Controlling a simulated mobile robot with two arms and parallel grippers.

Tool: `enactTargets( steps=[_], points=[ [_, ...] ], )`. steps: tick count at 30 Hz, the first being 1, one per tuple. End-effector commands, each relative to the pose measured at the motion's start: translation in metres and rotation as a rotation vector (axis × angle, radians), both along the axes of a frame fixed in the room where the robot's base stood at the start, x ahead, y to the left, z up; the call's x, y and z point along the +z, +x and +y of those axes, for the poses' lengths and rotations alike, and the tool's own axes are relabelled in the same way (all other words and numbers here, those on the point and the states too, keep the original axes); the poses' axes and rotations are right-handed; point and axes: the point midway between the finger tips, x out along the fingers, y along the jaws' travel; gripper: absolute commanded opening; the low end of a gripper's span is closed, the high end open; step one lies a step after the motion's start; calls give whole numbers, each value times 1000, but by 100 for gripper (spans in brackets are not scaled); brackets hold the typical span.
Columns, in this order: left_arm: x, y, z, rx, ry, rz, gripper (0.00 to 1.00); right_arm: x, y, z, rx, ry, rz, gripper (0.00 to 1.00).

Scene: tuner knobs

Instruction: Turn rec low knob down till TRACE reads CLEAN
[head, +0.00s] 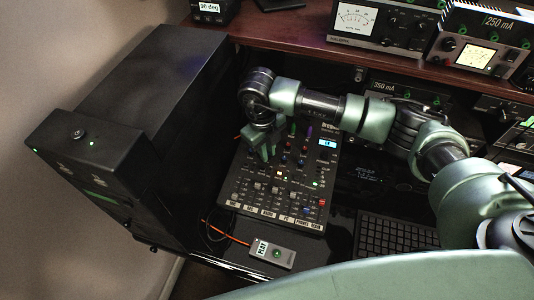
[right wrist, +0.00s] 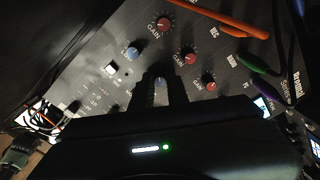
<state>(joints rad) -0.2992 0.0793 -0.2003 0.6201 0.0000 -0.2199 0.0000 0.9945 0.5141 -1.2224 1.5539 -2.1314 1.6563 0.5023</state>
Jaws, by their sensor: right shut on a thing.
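The mixer (head: 262,190) is a dark tilted panel with rows of knobs and faders. My right gripper (head: 262,152) reaches down onto its upper left part. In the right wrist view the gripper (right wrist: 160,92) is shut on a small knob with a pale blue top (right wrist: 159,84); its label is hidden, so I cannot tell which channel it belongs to. A blue knob (right wrist: 133,53) and red GAIN knobs (right wrist: 163,24) sit beyond the fingers. The mixer's small lit display (head: 327,143) is too small to read. No TRACE reading is legible. My left gripper is not in view.
Orange (right wrist: 225,15), green and purple cables plug in at the mixer's top. A black cabinet (head: 150,80) stands left. A grey PLAY box (head: 270,251) lies in front, a keyboard (head: 395,237) at right. Meters (head: 370,22) and a yellow-screen unit (head: 477,56) stand on the shelf.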

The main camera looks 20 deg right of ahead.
Motion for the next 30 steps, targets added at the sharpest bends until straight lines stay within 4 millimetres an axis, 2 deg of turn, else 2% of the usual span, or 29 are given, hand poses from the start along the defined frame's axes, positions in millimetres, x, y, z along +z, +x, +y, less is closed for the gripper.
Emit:
enactTargets(
  steps=[1,3,15,30],
  points=[
    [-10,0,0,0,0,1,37,-4,1,0,41,-4,-2,0],
    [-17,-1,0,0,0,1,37,-4,1,0,103,-10,2,0],
    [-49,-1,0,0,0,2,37,-3,0,0,399,-33,19,0],
    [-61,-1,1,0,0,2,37,0,0,0,533,-44,29,0]
  ],
)
